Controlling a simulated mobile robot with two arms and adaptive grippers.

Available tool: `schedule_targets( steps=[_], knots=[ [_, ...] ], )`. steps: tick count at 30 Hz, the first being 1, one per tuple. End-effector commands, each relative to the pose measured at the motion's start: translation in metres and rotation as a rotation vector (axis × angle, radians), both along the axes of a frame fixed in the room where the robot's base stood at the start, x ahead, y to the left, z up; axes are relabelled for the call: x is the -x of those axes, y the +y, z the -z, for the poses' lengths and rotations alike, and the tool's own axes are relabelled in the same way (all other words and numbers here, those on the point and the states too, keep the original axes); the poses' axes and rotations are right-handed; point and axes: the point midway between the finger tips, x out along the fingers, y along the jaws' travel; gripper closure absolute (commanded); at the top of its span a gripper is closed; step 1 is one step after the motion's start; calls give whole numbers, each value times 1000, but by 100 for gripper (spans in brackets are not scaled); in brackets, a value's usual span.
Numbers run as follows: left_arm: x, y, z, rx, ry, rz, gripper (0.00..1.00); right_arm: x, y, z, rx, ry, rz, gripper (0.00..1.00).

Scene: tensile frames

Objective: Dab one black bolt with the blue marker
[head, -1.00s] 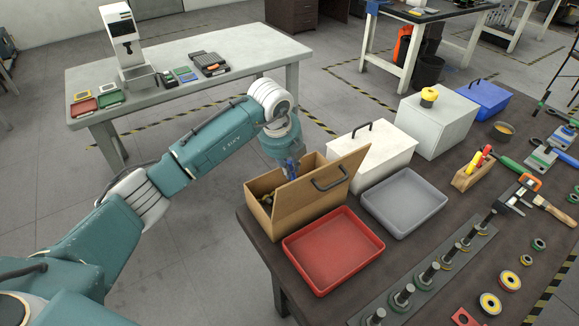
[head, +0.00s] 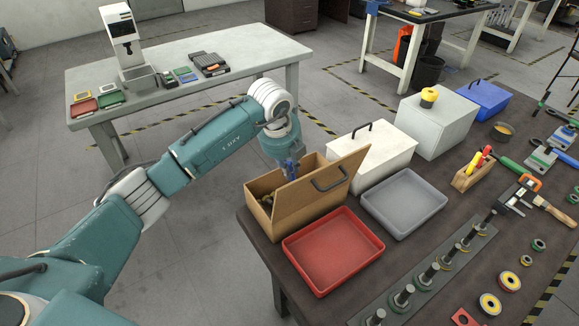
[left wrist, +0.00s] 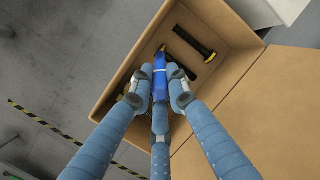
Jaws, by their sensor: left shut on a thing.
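My left gripper (left wrist: 158,96) is shut on the blue marker (left wrist: 160,78), which points away from the wrist between the fingers. In the head view, the gripper (head: 291,172) hangs over the open brown box (head: 256,212), at its far side. In the left wrist view, dark objects with yellow parts (left wrist: 194,43) lie inside the box; I cannot tell whether they are bolts. Several upright dark grey bolts (head: 425,277) stand in a row on a grey strip (head: 387,303), away from the gripper. My right gripper is not in view.
The box's raised lid (head: 322,188) stands to the right of the gripper. A red tray (head: 333,290) and a grey tray (head: 405,236) lie empty on the dark table. A white case (head: 372,155) stands behind. Tape rings (head: 489,303) and a clamp (head: 517,195) lie at right.

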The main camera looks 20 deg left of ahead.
Motion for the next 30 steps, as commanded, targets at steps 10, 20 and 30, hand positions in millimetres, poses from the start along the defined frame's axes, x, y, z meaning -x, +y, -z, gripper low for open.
schedule_targets(
  steps=[10, 20, 30],
  knots=[
    [-2, 0, -39, 1, -6, 0, 100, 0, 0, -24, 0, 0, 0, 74],
    [-1, 0, -59, 1, -4, 0, 100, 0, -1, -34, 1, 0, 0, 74],
    [-1, 0, -59, 1, -5, 0, 100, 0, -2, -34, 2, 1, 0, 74]
  ],
)
